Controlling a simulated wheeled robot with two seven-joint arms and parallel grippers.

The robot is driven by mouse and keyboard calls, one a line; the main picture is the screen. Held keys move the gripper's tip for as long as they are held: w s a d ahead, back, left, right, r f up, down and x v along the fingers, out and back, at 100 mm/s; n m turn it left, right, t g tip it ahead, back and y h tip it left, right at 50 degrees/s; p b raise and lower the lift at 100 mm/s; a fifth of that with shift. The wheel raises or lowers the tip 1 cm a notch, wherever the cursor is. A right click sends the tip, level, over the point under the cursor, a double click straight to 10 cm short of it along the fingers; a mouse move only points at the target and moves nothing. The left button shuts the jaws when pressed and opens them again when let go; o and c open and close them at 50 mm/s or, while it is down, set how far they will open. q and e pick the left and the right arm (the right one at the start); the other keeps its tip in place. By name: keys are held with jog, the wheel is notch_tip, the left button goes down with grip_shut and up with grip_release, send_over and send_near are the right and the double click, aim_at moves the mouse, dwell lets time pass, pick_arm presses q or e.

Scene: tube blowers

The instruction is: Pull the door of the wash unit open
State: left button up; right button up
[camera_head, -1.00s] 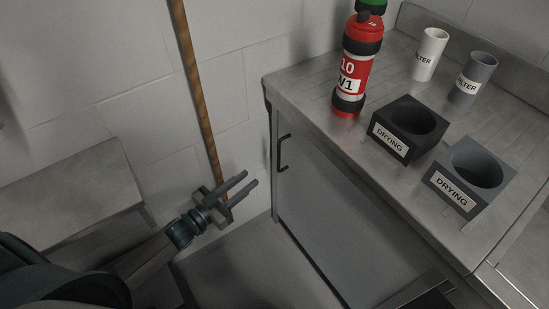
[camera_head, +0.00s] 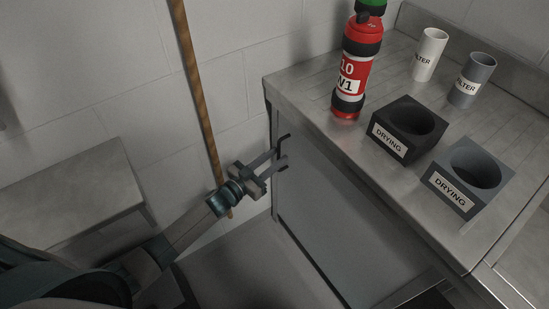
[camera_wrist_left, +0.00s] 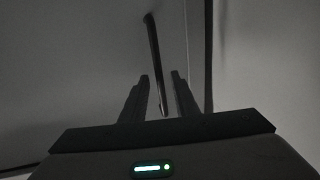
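The wash unit's door (camera_head: 325,225) is a grey panel under the counter, and it looks closed. Its dark bar handle (camera_head: 286,141) is at the door's upper left. My left gripper (camera_head: 281,158) is at the handle, with its two fingers apart. In the left wrist view the handle (camera_wrist_left: 153,50) runs down between the two open fingers (camera_wrist_left: 163,90). I cannot tell whether either finger touches it. The fingers partly hide the handle in the head view. My right gripper is in neither view.
On the counter (camera_head: 300,85) stand a red bottle (camera_head: 353,75), a dark drying holder (camera_head: 402,145), a grey drying holder (camera_head: 455,190) and two filter cups (camera_head: 429,55). A wooden pole (camera_head: 195,80) leans behind my left arm. A low bench (camera_head: 75,195) is at left.

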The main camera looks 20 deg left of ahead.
pick_arm(q)
grip_shut()
